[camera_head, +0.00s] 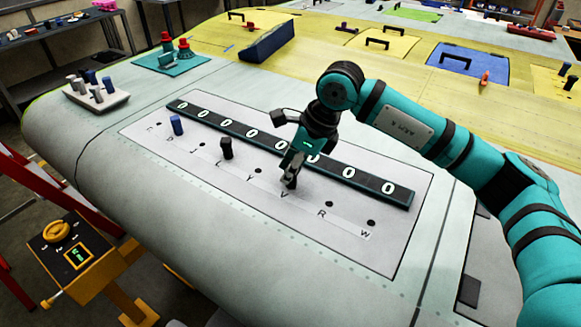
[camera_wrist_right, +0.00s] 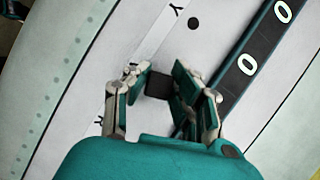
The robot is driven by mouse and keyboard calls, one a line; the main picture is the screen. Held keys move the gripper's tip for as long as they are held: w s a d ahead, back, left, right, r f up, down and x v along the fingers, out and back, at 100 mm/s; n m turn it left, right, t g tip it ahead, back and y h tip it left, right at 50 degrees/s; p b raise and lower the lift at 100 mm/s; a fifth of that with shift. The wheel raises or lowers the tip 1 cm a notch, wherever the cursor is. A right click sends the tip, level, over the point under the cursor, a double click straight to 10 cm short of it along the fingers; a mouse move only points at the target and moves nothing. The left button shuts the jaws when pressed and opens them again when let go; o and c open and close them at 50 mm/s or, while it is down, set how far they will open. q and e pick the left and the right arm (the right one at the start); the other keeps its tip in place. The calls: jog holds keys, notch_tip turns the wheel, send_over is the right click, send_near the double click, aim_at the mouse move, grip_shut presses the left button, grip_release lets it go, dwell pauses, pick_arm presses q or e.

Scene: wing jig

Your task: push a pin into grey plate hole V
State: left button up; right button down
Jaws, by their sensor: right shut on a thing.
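The grey plate (camera_head: 375,250) lies on the wing with a row of lettered holes. My right gripper (camera_head: 290,181) is low over the plate beside the letter V. In the right wrist view it (camera_wrist_right: 161,85) is shut on a dark pin (camera_wrist_right: 158,86). Hole V is hidden by the gripper and pin, so I cannot tell whether the pin's end is inside it. A blue pin (camera_head: 177,125) and a black pin (camera_head: 227,148) stand upright in the plate further left. My left gripper is not in view.
A dark strip with white zeros (camera_head: 385,188) runs behind the hole row. A white tray (camera_head: 97,101) with several pins stands at the back left. A teal mat (camera_head: 172,63) holds red-topped items. Open holes show near Y (camera_head: 258,171), R (camera_head: 329,204) and W (camera_head: 371,222).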

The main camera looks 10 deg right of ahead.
jog(key=c, duration=1)
grip_release()
jog(key=shift+c, duration=0.2)
jog(key=v, duration=1.2)
jog(key=shift+r, duration=0.1)
notch_tip(320, 180, up, 7)
jog(key=p, duration=0.4)
jog(key=shift+p, duration=0.3)
